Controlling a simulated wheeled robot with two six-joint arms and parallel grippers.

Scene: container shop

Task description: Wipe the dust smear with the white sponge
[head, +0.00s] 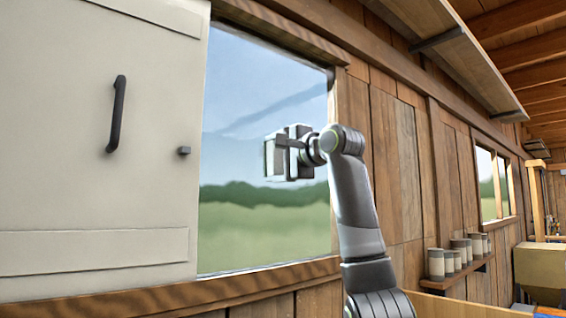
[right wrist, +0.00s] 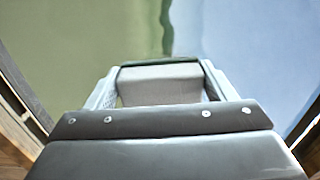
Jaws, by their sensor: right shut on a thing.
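My right gripper (head: 287,155) is raised in front of the window, its arm coming up from below. It is shut on the white sponge, which shows pale between the two fingers in the right wrist view (right wrist: 160,85), with a dark green edge at its far side. In the head view the gripper mostly hides the sponge. The window pane (head: 240,100) bears a faint bluish diagonal streak (head: 262,116) above the gripper, which may be the dust smear; I cannot tell it surely from the scenery. Whether the sponge touches the glass is unclear. My left gripper is out of view.
A cream shutter or door panel (head: 60,170) with a dark handle (head: 117,113) stands left of the window. A wooden frame edges the pane. To the right are a low shelf (head: 455,276) with several cans (head: 436,264) and an overhead shelf (head: 455,52).

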